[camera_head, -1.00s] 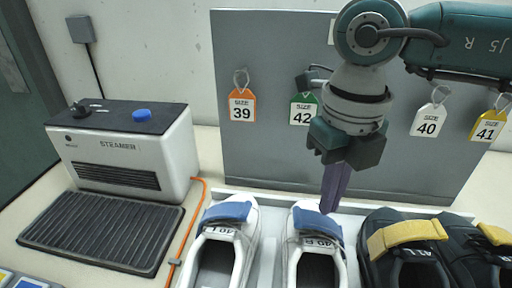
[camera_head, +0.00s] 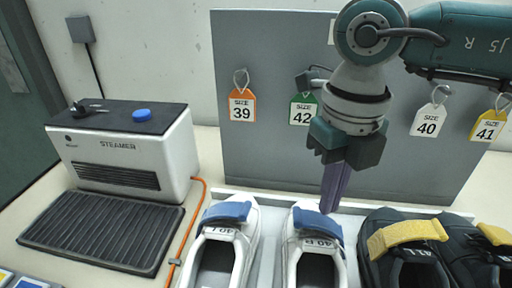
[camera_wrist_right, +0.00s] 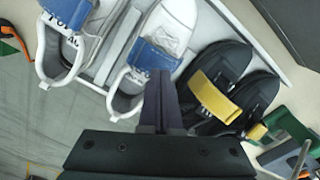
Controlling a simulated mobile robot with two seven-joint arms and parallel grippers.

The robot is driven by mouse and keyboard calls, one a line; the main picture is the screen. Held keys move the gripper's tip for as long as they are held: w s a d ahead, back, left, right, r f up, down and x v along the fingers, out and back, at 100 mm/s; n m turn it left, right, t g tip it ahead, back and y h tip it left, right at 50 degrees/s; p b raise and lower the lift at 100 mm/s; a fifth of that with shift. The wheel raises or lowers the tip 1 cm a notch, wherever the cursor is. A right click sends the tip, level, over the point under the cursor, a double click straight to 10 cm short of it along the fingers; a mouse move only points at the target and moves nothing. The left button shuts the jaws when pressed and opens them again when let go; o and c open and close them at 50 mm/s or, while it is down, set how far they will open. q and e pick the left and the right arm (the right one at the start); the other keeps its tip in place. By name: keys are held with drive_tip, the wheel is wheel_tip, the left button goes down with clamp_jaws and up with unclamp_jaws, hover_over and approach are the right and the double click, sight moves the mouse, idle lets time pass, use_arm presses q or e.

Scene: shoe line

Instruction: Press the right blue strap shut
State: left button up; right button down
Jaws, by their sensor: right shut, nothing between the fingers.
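The right white shoe (camera_head: 291,262), marked 40 R, has a blue strap (camera_head: 317,222) across its top. In the right wrist view this blue strap (camera_wrist_right: 154,57) lies just beyond the fingertips. My right gripper (camera_head: 331,211) is shut and empty, pointing down at the right end of that strap. I cannot tell whether it touches the strap. It also shows in the right wrist view (camera_wrist_right: 160,75). The left white shoe (camera_head: 247,254), marked 40 L, has its own blue strap (camera_head: 227,211). My left gripper is not in view.
Black shoes with yellow straps (camera_head: 408,236) stand to the right. A grey panel (camera_head: 270,150) with hanging size tags rises behind. A steamer (camera_head: 130,155) and a black ribbed mat (camera_head: 100,232) are on the left, with an orange cable (camera_head: 190,225) beside them.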

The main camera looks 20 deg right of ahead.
sight(324, 221)
drive_tip(key=shift+f, duration=0.15)
drive_tip(key=shift+f+b, duration=1.45)
drive_tip(key=shift+f, duration=0.1)
drive_tip(key=shift+r, duration=0.1)
wheel_tip(324, 221, up, 9)
drive_tip(key=p, duration=0.7)
